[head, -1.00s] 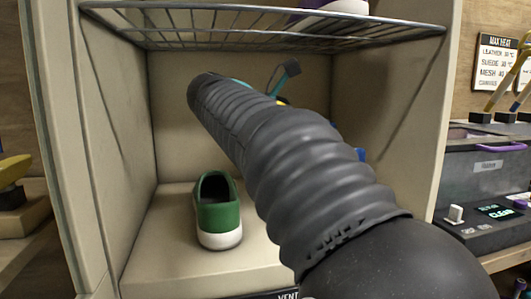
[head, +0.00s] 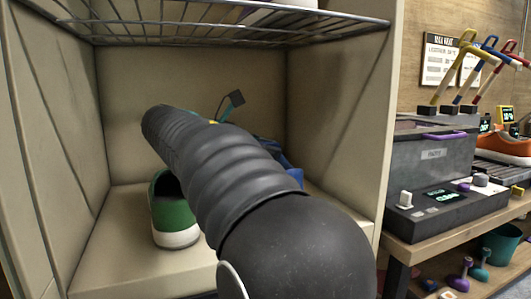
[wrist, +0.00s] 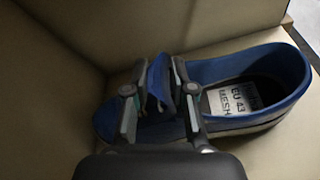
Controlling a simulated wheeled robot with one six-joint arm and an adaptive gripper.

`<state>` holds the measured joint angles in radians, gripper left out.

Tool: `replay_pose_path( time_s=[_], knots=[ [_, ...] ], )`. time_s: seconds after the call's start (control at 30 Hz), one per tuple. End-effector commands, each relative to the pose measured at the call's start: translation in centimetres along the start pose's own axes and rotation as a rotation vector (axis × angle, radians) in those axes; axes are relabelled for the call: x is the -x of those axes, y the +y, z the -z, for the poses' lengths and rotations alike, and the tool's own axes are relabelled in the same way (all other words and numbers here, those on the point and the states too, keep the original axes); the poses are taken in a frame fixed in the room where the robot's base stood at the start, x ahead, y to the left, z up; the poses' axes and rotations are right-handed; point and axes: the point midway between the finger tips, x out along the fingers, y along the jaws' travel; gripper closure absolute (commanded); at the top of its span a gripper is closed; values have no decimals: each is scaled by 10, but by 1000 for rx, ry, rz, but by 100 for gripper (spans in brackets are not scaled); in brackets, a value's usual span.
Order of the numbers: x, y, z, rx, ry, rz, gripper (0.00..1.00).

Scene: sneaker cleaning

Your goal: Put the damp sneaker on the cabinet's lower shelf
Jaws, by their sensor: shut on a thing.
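A blue sneaker (wrist: 262,62) with a white insole label reading "EU 43 MESH" is in my gripper (wrist: 160,88). The two fingers are closed on its upper, in front of the opening. In the head view a bit of the blue sneaker (head: 291,160) shows behind my arm, inside the cabinet (head: 345,110). My arm hides most of it. The cabinet's lower shelf (head: 108,245) is a beige floor. I cannot tell whether the sneaker touches it.
A green slip-on sneaker (head: 173,216) stands on the lower shelf, left of my arm. A wire shelf (head: 200,30) spans the cabinet above, with part of a shoe on it. To the right is a bench with a grey machine (head: 432,155) and an orange sneaker (head: 503,147).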

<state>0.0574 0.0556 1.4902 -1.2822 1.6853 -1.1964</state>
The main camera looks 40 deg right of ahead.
Motion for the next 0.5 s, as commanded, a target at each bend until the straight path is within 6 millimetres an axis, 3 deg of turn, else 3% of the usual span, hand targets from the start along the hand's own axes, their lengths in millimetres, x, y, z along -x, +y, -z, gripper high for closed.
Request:
replay_pose_path(
  time_s=[0.4,0.43,0.5],
  knots=[
    [-3,1,8,-1,-1,0,100],
    [-2,1,8,-1,0,0,68],
    [-2,1,8,-1,0,0,51]
  ],
)
